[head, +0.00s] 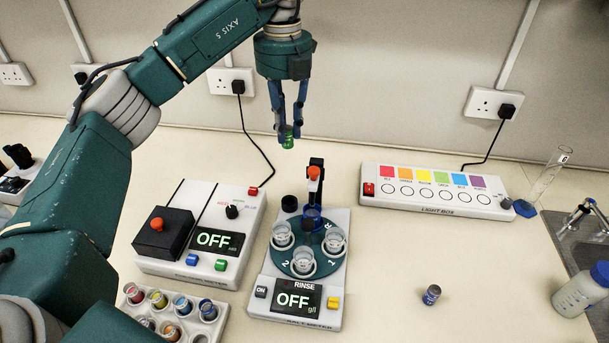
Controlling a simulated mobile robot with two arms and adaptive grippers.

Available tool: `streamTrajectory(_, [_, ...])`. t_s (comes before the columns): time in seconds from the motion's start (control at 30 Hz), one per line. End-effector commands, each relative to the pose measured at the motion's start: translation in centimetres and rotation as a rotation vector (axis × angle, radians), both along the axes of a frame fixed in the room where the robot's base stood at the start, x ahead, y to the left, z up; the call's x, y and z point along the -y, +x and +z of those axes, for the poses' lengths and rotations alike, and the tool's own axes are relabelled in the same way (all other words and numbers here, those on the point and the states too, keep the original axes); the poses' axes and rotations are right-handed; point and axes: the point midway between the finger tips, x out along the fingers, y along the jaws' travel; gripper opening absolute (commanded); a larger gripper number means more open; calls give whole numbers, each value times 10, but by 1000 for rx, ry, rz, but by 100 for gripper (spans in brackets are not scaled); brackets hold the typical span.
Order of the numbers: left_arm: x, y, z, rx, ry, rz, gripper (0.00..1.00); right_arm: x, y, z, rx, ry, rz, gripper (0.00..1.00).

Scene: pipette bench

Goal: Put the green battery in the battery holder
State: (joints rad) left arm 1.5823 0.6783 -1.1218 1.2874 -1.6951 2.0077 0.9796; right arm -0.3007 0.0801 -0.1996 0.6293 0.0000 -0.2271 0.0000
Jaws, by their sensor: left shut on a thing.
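My left gripper (287,132) hangs pointing down over the back of the bench, above the rinse meter. Its blue fingers are shut on the green battery (287,143), a small green piece whose lower end shows between the fingertips. The fingers hide its upper part. The battery is held in the air, apart from the bench. I cannot pick out the battery holder with certainty in the head view. My right gripper is not in view.
The rinse meter (263,292) with several clear cups and an upright orange-topped probe (314,173) stands below the gripper. Beside it are an OFF-display instrument (150,264) and a vial rack (137,309). A light box (437,205) and a small dark blue cylinder (431,295) are to the right.

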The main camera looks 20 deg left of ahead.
Motion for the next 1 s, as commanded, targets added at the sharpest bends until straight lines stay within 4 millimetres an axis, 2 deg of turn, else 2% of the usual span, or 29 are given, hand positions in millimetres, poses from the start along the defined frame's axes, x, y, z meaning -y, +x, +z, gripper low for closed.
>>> streamTrajectory(0.07, [-3,0,2,-3,-1,39,0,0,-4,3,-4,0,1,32])
streamTrajectory(0.17, [-4,0,-12,-7,0,57,0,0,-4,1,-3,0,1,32])
streamTrajectory(0.5, [-2,-2,-102,-9,-3,54,0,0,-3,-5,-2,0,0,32])
streamTrajectory(0.7, [-4,-2,-140,-5,-1,56,0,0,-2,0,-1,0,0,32])
streamTrajectory(1.0, [-4,-2,-165,-5,1,54,0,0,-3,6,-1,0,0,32])
